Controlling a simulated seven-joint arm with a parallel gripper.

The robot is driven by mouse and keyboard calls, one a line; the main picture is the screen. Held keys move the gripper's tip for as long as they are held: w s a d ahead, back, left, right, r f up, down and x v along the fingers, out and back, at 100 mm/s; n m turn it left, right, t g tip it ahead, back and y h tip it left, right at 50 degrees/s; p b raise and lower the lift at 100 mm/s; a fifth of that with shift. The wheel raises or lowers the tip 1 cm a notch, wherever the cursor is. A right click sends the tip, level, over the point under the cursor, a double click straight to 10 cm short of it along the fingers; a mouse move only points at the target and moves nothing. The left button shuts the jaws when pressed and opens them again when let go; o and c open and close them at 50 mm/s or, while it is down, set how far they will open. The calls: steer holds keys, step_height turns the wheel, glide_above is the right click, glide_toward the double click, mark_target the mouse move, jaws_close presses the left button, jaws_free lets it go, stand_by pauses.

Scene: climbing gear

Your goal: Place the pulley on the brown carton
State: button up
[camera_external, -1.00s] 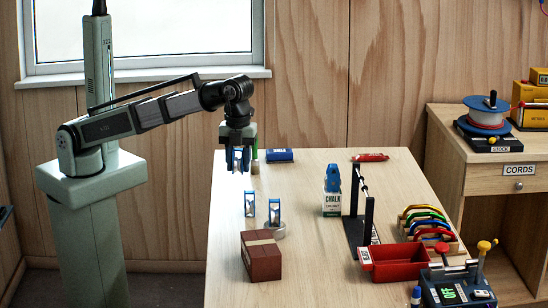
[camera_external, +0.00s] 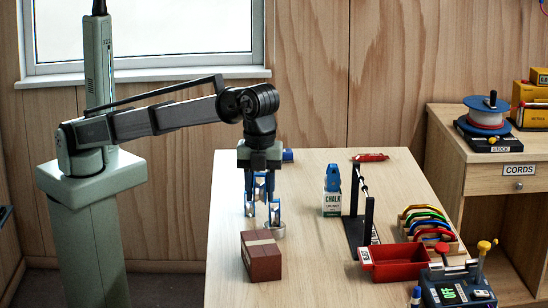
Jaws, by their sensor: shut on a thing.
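My gripper (camera_external: 259,170) points down above the left part of the table. It is shut on a blue and silver pulley (camera_external: 260,183), held between the fingers. The brown carton (camera_external: 262,262) sits on the table nearer the camera, below the gripper in the picture and apart from it. Two similar blue and silver pieces stand on the table between them, a left one (camera_external: 250,209) and a right one (camera_external: 274,214). They overlap the held pulley and fingers in this view, so the gaps cannot be told.
A grey ring (camera_external: 273,233) lies behind the carton. A chalk carton (camera_external: 332,203) with a blue thing on top, a black stand (camera_external: 355,232), a red tray (camera_external: 400,262) and coloured loops in a rack (camera_external: 428,225) stand to the right.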

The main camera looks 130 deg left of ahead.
mark_target(261, 243)
steer(key=shift+n, duration=0.5)
steer(key=shift+s+f, duration=0.1)
steer(key=shift+f, duration=4.95)
steer(key=shift+f, duration=0.15)
steer(key=o, duration=1.1)
step_height(261, 243, up, 12)
steer(key=shift+r, duration=0.2)
